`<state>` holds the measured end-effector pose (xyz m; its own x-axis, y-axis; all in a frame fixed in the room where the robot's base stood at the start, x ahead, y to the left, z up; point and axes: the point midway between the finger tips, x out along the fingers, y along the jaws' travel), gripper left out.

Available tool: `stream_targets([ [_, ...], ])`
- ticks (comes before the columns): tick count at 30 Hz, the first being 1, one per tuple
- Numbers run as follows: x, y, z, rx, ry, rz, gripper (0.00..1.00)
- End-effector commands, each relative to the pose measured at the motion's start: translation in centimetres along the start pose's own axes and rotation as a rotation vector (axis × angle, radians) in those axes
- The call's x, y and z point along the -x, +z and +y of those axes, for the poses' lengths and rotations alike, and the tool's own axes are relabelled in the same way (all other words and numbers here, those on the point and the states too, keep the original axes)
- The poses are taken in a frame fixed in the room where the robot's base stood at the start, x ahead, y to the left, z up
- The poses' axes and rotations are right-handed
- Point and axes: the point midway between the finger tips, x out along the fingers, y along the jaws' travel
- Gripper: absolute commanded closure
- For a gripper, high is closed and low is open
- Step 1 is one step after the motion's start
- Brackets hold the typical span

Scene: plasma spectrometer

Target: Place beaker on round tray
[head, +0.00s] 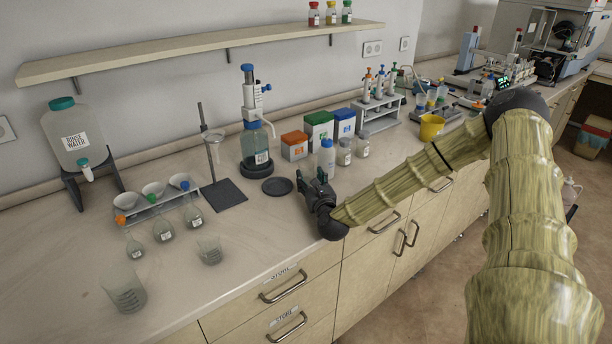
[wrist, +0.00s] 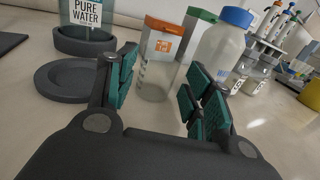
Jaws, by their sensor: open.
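My gripper (wrist: 162,100) is open, low over the counter; it also shows in the head view (head: 312,185). A clear glass beaker (wrist: 154,82) with graduation marks stands upright between or just beyond the fingers in the wrist view; whether the fingers touch it I cannot tell. In the head view I cannot make out this beaker by the gripper. The dark round tray (head: 278,187) lies flat and empty on the counter, just left of my gripper; it also shows at the left of the wrist view (wrist: 52,88). Two other clear beakers stand at the left front, a larger one (head: 124,289) and a smaller one (head: 209,251).
Behind the gripper stand a blue-capped bottle (head: 326,158), small jars, an orange box (head: 294,146) and a dispenser bottle (head: 256,145). A stand with a dark base (head: 224,195) and a funnel rack (head: 155,205) are to the left. The front counter between is clear.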

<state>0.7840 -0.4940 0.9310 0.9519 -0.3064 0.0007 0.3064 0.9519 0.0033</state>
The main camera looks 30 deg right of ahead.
Motion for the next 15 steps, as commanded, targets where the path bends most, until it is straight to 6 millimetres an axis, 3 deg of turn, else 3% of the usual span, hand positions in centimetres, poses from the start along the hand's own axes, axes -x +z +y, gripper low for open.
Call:
stream_targets([
  [5,-1.0,0.1,-0.1,0.002,0.0,0.0,0.49],
  [15,-5.3,0.1,-0.1,0.001,-0.001,0.0,0.49],
])
